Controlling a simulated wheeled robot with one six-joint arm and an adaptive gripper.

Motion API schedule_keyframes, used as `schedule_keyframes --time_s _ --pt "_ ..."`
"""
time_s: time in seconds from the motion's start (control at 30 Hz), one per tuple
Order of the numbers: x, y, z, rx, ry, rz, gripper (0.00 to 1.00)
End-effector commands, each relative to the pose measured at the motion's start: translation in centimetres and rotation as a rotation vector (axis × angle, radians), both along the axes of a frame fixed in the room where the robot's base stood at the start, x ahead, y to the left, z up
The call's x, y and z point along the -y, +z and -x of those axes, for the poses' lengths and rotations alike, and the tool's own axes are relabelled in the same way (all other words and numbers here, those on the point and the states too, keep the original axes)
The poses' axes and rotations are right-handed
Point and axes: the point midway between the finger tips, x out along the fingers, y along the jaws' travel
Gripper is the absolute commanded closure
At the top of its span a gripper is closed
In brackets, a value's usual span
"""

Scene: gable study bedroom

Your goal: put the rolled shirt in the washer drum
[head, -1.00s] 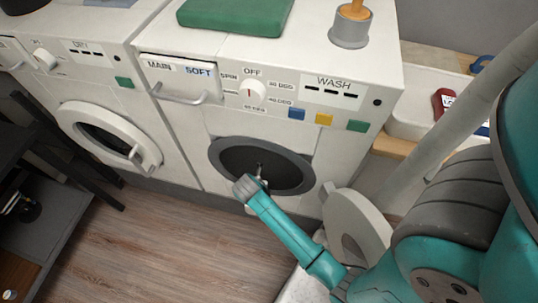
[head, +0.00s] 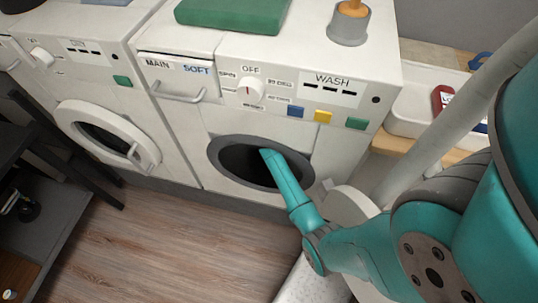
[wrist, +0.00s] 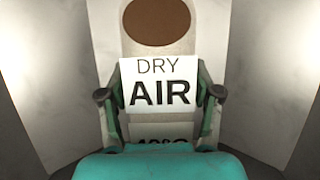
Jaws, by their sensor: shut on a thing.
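The washer (head: 270,125) on the right has a dark round drum opening (head: 228,155) with a grey rim. My forearm reaches into this opening, and my gripper is hidden inside it in the head view. In the wrist view my gripper (wrist: 160,94) is shut on a white thing lettered "DRY AIR", which looks like the rolled shirt (wrist: 160,68). It sits between both fingers. Pale grey drum walls (wrist: 55,70) surround it, with a beige strip and brown oval (wrist: 158,20) beyond. Whether the shirt touches the drum cannot be told.
The washer's round door (head: 350,203) stands open to the right, partly behind my arm. A dryer (head: 95,95) with its door shut stands at left. A green folded item (head: 235,14) and a grey cup (head: 349,27) are on top. A white tray (head: 405,118) is at right.

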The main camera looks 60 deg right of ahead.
Motion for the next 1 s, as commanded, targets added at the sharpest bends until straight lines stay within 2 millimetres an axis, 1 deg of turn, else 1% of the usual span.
schedule_keyframes --time_s 0.2,0.3,0.57,0.73,0.77,0.8,0.83,0.87,1.0 --pt "0.0 -2.6 0.0 -0.002 0.000 -0.002 0.77" --pt "0.0 -3.3 0.0 0.000 0.000 -0.001 0.76" --pt "0.0 -3.4 0.0 0.000 0.000 0.000 0.77" --pt "0.0 -3.8 0.0 0.000 0.000 -0.001 0.77" --pt "0.0 -3.8 0.0 0.000 0.000 -0.001 0.31" --pt "0.0 -3.8 0.0 0.000 0.000 -0.001 0.21" --pt "0.0 -3.8 0.0 0.000 0.000 -0.001 0.14" --pt "0.0 -3.8 0.0 0.000 0.000 -0.001 0.11" --pt "0.0 -3.8 0.0 0.000 0.000 -0.001 0.11"
